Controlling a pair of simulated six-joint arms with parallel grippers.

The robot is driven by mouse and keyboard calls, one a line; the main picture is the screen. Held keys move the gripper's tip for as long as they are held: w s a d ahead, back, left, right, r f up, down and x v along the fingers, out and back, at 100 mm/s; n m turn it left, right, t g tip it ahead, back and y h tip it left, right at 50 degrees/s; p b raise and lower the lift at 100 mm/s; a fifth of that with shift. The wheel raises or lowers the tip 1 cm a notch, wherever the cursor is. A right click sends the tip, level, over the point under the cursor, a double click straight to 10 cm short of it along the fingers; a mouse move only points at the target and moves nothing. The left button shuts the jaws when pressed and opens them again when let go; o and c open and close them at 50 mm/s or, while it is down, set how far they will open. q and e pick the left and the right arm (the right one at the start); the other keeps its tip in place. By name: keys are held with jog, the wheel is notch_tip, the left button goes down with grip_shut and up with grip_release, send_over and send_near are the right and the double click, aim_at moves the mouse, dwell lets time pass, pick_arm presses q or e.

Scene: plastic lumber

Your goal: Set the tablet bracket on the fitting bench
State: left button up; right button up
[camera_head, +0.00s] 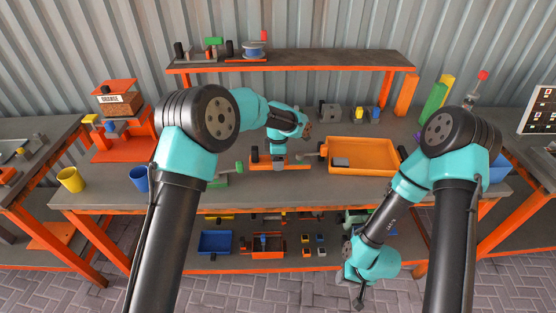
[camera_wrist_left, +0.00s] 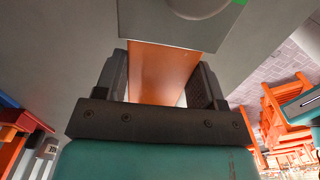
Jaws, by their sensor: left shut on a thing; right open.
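My left gripper (camera_head: 278,158) is over the middle of the fitting bench (camera_head: 310,187), pointing down. In the left wrist view its two dark fingers (camera_wrist_left: 168,85) are closed on the sides of a flat orange piece (camera_wrist_left: 160,72), which I take for the tablet bracket. In the head view, orange (camera_head: 290,165) shows right under this gripper. I cannot tell whether the piece touches the bench top. A grey block with a green edge covers its far end in the wrist view. My right gripper (camera_head: 360,297) is open and empty, low in front of the bench.
An orange tray (camera_head: 392,160) with a grey block stands right of my left gripper. A green-handled tool (camera_head: 226,178) lies to the left. Yellow and blue cups (camera_head: 71,179) stand at the left end. A raised shelf (camera_head: 300,61) runs behind. The bench's front strip is clear.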

pick_arm(q)
jog(key=shift+f, duration=0.15)
jog(key=shift+f, duration=0.65)
jog(key=o, duration=1.2)
jog(key=shift+o, duration=0.2)
notch_tip(320, 180, up, 13)
jog(key=shift+r, duration=0.1)
